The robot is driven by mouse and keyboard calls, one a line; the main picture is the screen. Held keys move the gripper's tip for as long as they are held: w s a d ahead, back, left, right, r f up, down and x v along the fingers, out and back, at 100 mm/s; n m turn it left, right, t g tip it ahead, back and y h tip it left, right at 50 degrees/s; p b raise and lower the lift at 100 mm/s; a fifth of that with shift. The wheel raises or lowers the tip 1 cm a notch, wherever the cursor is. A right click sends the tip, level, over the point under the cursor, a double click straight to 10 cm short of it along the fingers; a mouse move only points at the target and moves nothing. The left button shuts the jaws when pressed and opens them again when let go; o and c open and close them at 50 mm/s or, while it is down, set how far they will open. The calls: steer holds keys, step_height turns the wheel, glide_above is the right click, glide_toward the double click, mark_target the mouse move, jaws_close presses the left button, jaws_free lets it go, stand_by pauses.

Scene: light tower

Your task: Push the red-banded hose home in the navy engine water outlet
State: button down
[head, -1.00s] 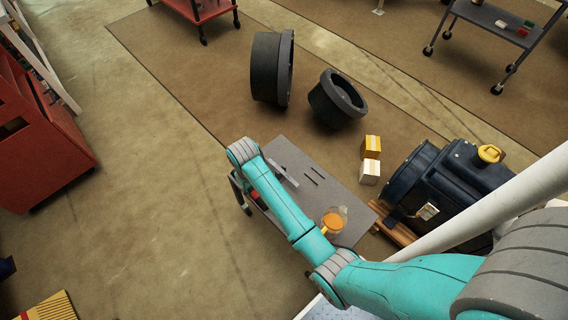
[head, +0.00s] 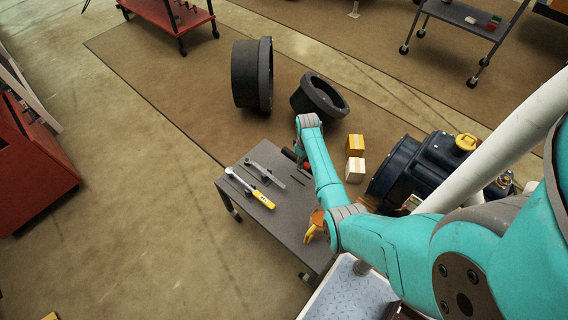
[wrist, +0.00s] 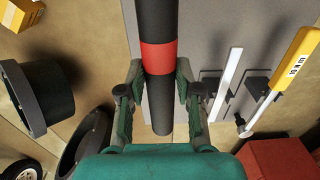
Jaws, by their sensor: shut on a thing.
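The red-banded hose, a black tube with a red band (wrist: 158,58), runs up and down the middle of the wrist view. My gripper (wrist: 158,88) is shut on it just below the band, one finger on each side. The hose's upper end is out of the wrist view. In the head view my arm hides most of the gripper, and a dark and red bit beside it appears to be the hose. The navy engine (head: 420,168) stands right of my arm in the head view. I cannot make out its water outlet.
A grey trolley (head: 240,192) under my arm carries a yellow-handled wrench (head: 262,200) and holders. Two boxes, yellow (head: 356,143) and white (head: 355,170), stand left of the engine. A white pole (head: 480,150) crosses before the engine.

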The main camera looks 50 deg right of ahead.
mark_target(301, 178)
steer(key=shift+f, duration=4.8)
steer(key=shift+f, duration=0.15)
steer(key=c, duration=0.8)
jaws_free()
steer(key=shift+s+r, duration=0.1)
steer(key=shift+r, duration=5.25)
steer(key=shift+s, duration=0.1)
